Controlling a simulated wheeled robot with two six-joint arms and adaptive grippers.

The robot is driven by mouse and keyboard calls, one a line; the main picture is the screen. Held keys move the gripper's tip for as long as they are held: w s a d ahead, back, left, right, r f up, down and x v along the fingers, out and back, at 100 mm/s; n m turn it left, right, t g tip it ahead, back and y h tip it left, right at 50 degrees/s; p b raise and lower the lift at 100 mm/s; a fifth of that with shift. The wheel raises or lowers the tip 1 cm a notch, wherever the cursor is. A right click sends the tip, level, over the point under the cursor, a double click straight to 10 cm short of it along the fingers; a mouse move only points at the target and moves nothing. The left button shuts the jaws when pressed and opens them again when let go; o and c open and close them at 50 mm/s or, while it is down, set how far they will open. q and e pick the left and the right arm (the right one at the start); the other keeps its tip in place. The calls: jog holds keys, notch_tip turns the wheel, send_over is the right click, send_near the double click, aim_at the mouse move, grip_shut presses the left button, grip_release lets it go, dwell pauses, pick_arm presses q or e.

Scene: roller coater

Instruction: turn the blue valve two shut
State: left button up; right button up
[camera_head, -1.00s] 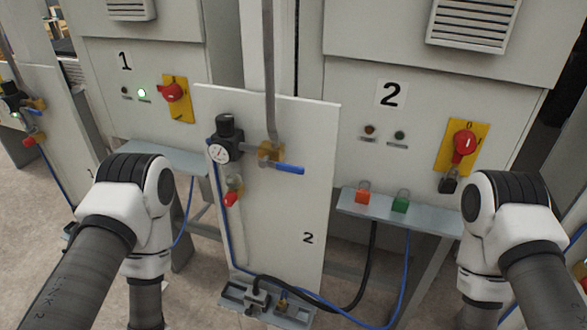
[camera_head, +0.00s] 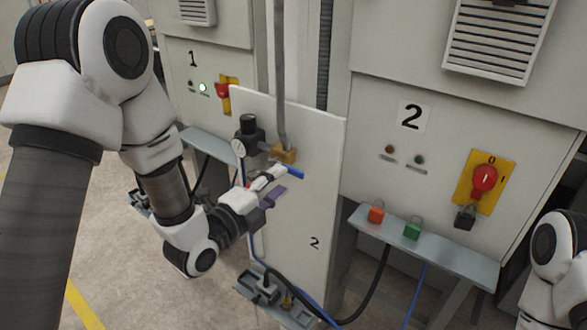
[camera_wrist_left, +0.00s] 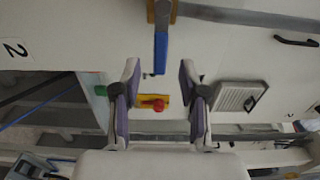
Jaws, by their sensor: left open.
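The blue valve handle (camera_head: 294,173) on panel 2 points right, level, from its brass valve body (camera_head: 284,154) on the grey pipe. My left gripper (camera_head: 277,185) is open at the panel, close to the handle, and hides part of it. In the left wrist view the blue handle (camera_wrist_left: 161,52) hangs down from the brass body (camera_wrist_left: 163,10), its free end between the lines of the two open fingers (camera_wrist_left: 159,72). I cannot tell whether they touch it. My right gripper is out of view; only part of my right arm shows.
A pressure gauge with black knob (camera_head: 248,130) sits left of the valve, close to my left arm. Cabinet 2 has a red rotary switch (camera_head: 485,180). Its shelf (camera_head: 445,252) holds a red padlock (camera_head: 376,212) and a green padlock (camera_head: 412,229).

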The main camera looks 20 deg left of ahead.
aim_at(293, 174)
pick_arm(q)
jog(key=p+x, duration=0.1)
jog(key=x, duration=0.1)
jog(key=d+x, duration=0.1)
jog(key=x, duration=0.2)
jog(key=shift+s+r+p, duration=0.1)
jog(key=shift+r+p, duration=0.1)
jog(key=shift+p, duration=0.15)
jog(key=shift+w+f, duration=0.1)
jog(key=shift+w, duration=0.15)
jog(key=shift+a+f, duration=0.1)
jog(key=shift+a, duration=0.1)
jog(key=shift+d, duration=0.1)
grip_shut()
